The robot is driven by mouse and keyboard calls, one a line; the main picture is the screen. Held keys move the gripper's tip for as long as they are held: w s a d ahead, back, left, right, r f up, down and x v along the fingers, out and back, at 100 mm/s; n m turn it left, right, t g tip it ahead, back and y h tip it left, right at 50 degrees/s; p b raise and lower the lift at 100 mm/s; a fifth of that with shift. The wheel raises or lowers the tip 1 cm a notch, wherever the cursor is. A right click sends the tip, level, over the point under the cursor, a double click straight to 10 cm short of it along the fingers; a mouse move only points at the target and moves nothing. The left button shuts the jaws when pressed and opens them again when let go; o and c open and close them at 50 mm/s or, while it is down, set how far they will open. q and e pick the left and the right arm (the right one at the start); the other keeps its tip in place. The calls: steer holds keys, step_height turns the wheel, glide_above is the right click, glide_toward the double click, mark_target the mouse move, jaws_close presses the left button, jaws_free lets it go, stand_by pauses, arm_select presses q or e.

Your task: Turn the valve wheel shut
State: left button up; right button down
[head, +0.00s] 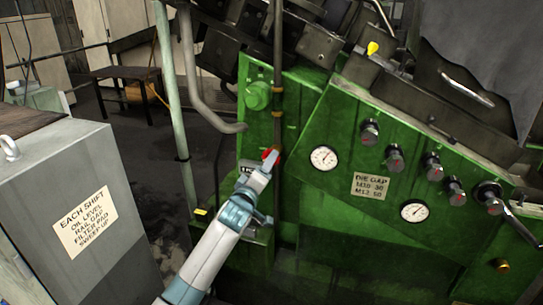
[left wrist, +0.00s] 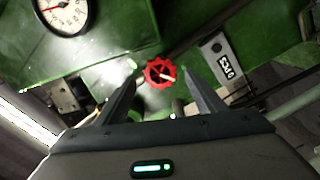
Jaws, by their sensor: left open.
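The valve wheel is a small red handwheel with a notched rim (left wrist: 160,72) in front of the green machine. In the head view a bit of its red (head: 270,154) shows just past the end of my left arm. My left gripper (left wrist: 159,78) is open, its two dark fingers on either side of the wheel as seen in the left wrist view. The wheel looks to be beyond the fingertips; I cannot tell how far, and no touch is visible. In the head view my left gripper (head: 262,165) is largely hidden by my own wrist. My right gripper is not in view.
The green machine (head: 330,225) carries gauges (head: 323,158), several dark knobs (head: 396,160) and a die gap plate (head: 370,186). A vertical pipe (head: 278,80) runs above the wheel. A small label plate (left wrist: 222,62) is beside the wheel. A grey cabinet (head: 70,160) stands at left.

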arm_select(q)
steer(key=shift+p+x, duration=0.45)
steer(key=shift+x, duration=2.6)
steer(key=c, duration=1.1)
